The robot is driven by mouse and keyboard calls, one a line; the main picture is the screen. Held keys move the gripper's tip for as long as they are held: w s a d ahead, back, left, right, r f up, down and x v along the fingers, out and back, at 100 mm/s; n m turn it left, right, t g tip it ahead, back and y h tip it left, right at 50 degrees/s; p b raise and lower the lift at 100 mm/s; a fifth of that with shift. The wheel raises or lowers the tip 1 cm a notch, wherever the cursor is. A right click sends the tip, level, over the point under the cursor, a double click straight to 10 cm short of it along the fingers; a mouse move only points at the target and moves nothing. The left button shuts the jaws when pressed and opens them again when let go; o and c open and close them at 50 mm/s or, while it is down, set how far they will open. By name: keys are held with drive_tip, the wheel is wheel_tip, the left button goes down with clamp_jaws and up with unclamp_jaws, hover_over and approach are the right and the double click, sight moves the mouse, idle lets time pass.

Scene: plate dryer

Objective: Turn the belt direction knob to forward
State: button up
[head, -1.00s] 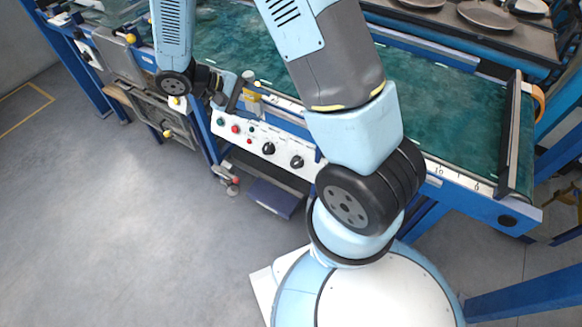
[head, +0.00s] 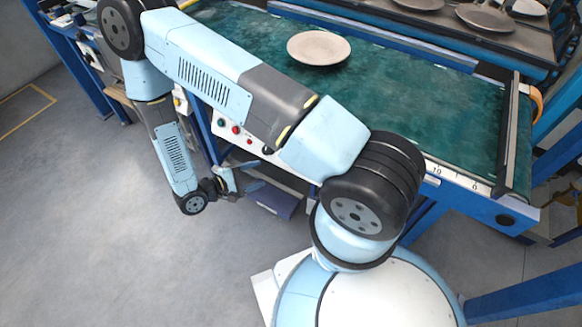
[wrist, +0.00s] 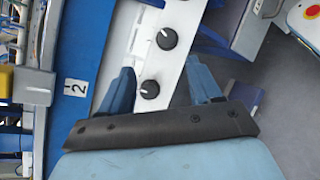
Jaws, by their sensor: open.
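Two black knobs with white pointer marks sit on a white control panel (wrist: 180,62) in the wrist view. The nearer knob (wrist: 150,89) shows between my gripper's fingers, closer to the left one; its pointer aims left. The other knob (wrist: 167,38) is farther up, its pointer aiming up and left. I cannot read which is the belt direction knob. My gripper (wrist: 162,86) is open and empty, and contact with a knob cannot be seen. In the head view my gripper (head: 243,182) is in front of the panel (head: 229,140), and my arm covers most of the knob area.
Green and red buttons (head: 235,129) are on the panel's left part. The green belt (head: 420,100) runs behind, with a round plate (head: 318,48) on it. More plates (head: 485,18) lie on a rack behind. The floor at left is open.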

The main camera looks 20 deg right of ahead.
drive_tip(key=f+x, duration=0.1)
drive_tip(key=x, duration=1.3)
drive_tip(key=shift+s+a+f+n, duration=0.15)
drive_tip(key=shift+s+f+n, duration=0.1)
drive_tip(key=shift+f+n, duration=0.05)
drive_tip(key=c, duration=1)
